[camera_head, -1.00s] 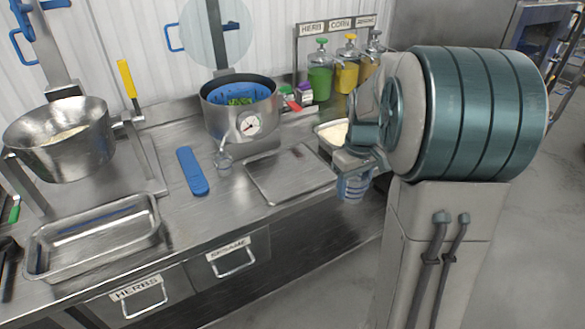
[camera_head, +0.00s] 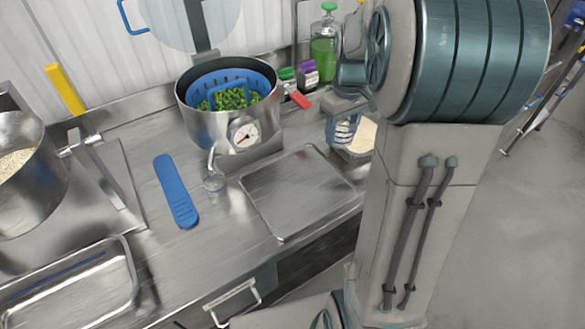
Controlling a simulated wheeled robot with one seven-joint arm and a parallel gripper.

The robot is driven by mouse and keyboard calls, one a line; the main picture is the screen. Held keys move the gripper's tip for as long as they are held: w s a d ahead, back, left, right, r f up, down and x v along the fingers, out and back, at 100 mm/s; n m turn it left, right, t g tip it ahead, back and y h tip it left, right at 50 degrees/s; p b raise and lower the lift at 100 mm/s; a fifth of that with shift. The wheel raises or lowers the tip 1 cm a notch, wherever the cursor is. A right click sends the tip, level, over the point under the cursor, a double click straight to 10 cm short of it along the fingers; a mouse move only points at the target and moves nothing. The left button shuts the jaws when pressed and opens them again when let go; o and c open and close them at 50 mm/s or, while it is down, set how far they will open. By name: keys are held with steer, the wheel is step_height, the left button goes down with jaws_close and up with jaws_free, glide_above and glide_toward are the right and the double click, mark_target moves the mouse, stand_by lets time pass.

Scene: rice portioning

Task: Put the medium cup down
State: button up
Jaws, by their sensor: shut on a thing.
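My gripper (camera_head: 345,104) is at the right of the counter, partly hidden by my own arm. It is shut on a clear cup with blue bands (camera_head: 344,131), which I take to be the medium cup. The cup hangs below the gripper, in front of the left part of the rice container (camera_head: 362,138) in the picture. I cannot tell whether the cup touches the container or the counter.
A flat steel tray (camera_head: 298,190) lies left of the cup. Bottles (camera_head: 324,45) and small spice boxes (camera_head: 308,72) are behind.

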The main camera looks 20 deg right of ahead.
steer(key=a+f, duration=0.2)
steer(key=a, duration=0.1)
steer(key=s+a+f+p, duration=0.1)
steer(key=a+f, duration=0.1)
steer(key=a, duration=0.2)
steer(key=s+a+f, duration=0.1)
steer(key=a+f, duration=0.1)
steer(key=a, duration=0.2)
steer(key=shift+s+f+p, duration=0.2)
steer(key=shift+f+p, duration=0.15)
steer(key=shift+p, duration=0.05)
steer(key=shift+a+f+p, duration=0.1)
steer(key=shift+f+p, duration=0.2)
steer(key=shift+f, duration=1.75)
steer(key=shift+f, duration=0.2)
steer(key=o, duration=1)
